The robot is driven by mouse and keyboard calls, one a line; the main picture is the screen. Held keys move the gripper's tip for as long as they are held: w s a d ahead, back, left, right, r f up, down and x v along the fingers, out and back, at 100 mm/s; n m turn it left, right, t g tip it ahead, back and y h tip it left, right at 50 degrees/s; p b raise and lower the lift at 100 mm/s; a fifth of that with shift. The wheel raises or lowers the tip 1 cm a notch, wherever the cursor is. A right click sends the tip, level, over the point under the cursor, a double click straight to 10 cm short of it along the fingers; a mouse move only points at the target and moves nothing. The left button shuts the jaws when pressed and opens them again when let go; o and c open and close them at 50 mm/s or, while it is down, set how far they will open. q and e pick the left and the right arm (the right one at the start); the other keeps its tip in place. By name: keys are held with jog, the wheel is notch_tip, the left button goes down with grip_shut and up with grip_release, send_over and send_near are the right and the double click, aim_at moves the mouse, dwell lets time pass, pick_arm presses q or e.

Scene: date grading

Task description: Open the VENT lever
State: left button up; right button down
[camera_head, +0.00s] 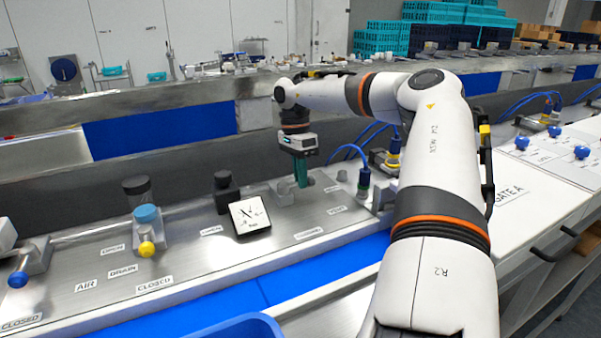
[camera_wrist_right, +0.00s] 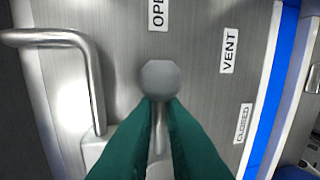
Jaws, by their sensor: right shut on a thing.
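The VENT lever shows in the right wrist view as a grey round knob (camera_wrist_right: 160,78) on a thin stem, pointing toward the partly cut-off OPEN label (camera_wrist_right: 157,14). The VENT label (camera_wrist_right: 229,50) and CLOSED label (camera_wrist_right: 242,123) lie to its right. My right gripper (camera_wrist_right: 160,103) is shut on the lever, its green fingers on either side of the stem just below the knob. In the head view the right gripper (camera_head: 301,180) points down at the panel and largely hides the lever. My left gripper is not in view.
The steel panel also holds a yellow-knobbed DRAIN lever (camera_head: 146,248), a blue-knobbed AIR lever (camera_head: 18,279) and a square gauge (camera_head: 249,215). A bent metal handle (camera_wrist_right: 95,80) stands beside the lever. A blue-capped fitting (camera_head: 364,177) with a hose is right of the gripper.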

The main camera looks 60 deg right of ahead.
jog(key=shift+w+r, duration=0.1)
jog(key=shift+r, duration=0.05)
jog(key=c, duration=1.5)
grip_release()
jog(key=shift+d+r, duration=0.1)
jog(key=shift+r, duration=0.15)
jog(key=r, duration=0.3)
jog(key=w+r+b, duration=0.1)
jog(key=r, duration=0.3)
jog(key=w+d+r+b, duration=0.1)
jog(key=r, duration=0.3)
